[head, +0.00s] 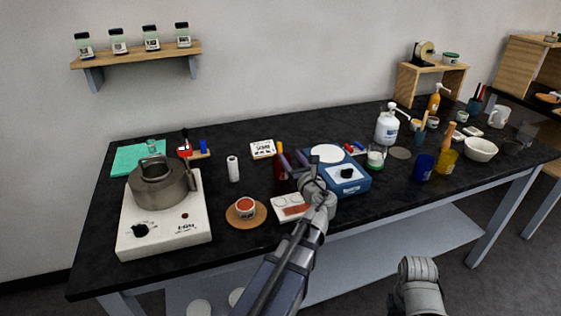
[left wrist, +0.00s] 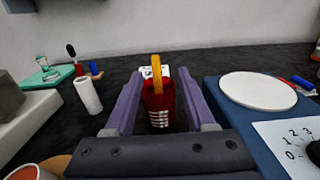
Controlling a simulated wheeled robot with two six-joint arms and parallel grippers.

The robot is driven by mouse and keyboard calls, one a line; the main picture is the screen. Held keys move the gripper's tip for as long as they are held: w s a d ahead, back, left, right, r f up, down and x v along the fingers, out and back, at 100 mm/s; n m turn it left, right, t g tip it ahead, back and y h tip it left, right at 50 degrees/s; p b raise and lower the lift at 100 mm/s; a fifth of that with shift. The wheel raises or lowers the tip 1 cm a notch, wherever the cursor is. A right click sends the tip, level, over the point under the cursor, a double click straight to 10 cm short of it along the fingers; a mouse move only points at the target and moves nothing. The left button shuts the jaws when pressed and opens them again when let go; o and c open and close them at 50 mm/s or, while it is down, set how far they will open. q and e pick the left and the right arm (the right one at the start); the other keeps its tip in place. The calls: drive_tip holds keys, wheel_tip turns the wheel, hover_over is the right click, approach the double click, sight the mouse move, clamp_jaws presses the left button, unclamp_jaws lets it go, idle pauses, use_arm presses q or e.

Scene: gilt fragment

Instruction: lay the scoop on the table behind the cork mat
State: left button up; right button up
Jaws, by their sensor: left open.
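A yellow-orange handle (left wrist: 156,70) stands upright in a red container (left wrist: 159,105) with white label lines. It looks like the scoop, but its lower part is hidden inside. My left gripper (head: 294,160) is open; in the left wrist view its purple fingers (left wrist: 153,103) stand on either side of the red container, with visible gaps. The container also shows in the head view (head: 280,168), partly behind a finger. The round brown cork mat (head: 233,221) lies near the front edge, left of my left arm, with a small red-filled bowl (head: 246,206) on it. My right gripper is out of view.
A hotplate (head: 193,235) with a kettle (head: 160,185) stands left of the mat. A white cylinder (head: 233,168) stands behind the mat, with dark bare table around it. A blue scale (head: 347,184) is right of the container, and a white tray (head: 281,199) is right of the mat.

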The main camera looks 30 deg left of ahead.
sight(280, 145)
use_arm(q)
drive_tip(key=shift+s+a+x, duration=0.1)
drive_tip(key=shift+s+x, duration=0.05)
drive_tip(key=shift+x, duration=1.6)
drive_tip(key=shift+s+a+x, duration=0.15)
drive_tip(key=shift+x, duration=1.65)
drive_tip(key=shift+f, duration=0.15)
drive_tip(key=shift+c, duration=0.3)
clamp_jaws()
